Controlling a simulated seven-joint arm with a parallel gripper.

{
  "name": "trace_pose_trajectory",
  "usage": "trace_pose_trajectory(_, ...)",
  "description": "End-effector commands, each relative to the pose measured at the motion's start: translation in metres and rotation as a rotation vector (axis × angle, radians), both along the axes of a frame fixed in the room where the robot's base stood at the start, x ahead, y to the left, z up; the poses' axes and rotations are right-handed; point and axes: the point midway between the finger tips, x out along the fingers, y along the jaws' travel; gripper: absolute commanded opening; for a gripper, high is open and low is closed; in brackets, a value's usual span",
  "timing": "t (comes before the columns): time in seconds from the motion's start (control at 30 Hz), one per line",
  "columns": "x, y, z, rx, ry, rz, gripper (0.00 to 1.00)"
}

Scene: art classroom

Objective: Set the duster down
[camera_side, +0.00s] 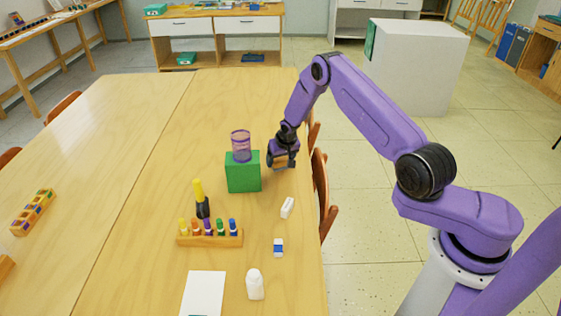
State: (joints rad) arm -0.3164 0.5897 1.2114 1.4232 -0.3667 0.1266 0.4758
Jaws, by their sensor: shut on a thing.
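My gripper (282,160) is shut on the duster (281,164), a small block with a brown wooden-looking part showing between the fingers. It is near the right edge of the long wooden table (165,130), just right of the green box. Most of the duster is hidden by the fingers. I cannot tell whether its underside touches the table.
A green box (243,178) bears a clear purple cup (241,146).

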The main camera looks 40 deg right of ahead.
Motion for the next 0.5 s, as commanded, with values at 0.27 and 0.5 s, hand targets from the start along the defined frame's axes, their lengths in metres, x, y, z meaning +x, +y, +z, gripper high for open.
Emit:
trace_pose_trajectory(0.27, 0.0003, 0.0001, -0.0111, -0.001, -0.003, 0.001, 0.46)
trace_pose_trajectory(0.5, 0.0002, 0.0, -0.0135, 0.0, -0.002, 0.001, 0.46)
